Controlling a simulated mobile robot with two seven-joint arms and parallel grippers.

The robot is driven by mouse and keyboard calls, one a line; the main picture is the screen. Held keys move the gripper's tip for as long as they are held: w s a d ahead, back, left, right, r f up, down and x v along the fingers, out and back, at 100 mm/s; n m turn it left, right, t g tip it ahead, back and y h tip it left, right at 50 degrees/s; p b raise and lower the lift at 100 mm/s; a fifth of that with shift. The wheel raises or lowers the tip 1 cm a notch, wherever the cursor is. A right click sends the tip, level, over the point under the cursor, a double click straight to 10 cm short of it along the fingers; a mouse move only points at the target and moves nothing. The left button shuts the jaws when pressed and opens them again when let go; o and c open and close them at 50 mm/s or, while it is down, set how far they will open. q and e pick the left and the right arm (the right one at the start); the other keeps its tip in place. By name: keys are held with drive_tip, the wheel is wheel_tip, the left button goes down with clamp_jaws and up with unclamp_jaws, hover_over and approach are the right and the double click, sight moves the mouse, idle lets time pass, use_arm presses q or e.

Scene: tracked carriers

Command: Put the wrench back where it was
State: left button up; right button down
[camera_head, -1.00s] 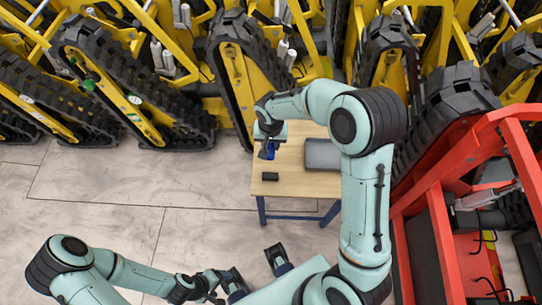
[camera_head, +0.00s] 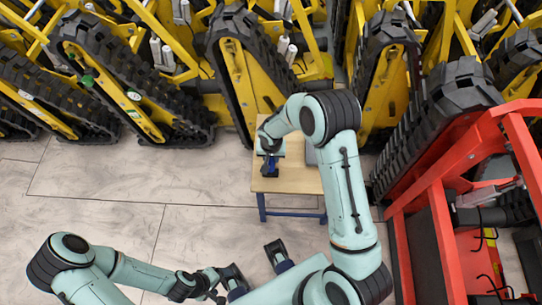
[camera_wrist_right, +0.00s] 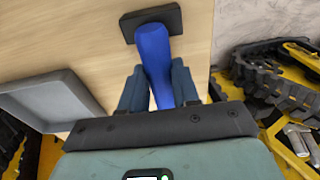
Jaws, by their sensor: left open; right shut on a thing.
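The wrench (camera_wrist_right: 153,48) shows as a blue handle between the fingers of my right gripper (camera_wrist_right: 158,72) in the right wrist view. Its working end cannot be made out. My right gripper is shut on it, over the left part of the small wooden table (camera_head: 290,184). The far end of the blue handle overlaps a flat black block (camera_wrist_right: 172,17) on the table top; whether they touch I cannot tell. In the head view the arm and gripper largely hide the wrench and block. My left gripper (camera_head: 230,283) is open at the bottom, away from the table.
A grey tray (camera_wrist_right: 58,102) lies on the table beside my right gripper; my arm mostly covers it in the head view. Yellow tracked carriers (camera_head: 235,75) stand close behind the table. A red frame (camera_head: 430,200) stands at the right. The floor at left is clear.

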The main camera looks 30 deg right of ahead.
drive_tip(key=c, duration=0.8)
unclamp_jaws()
drive_tip(key=shift+r, duration=0.1)
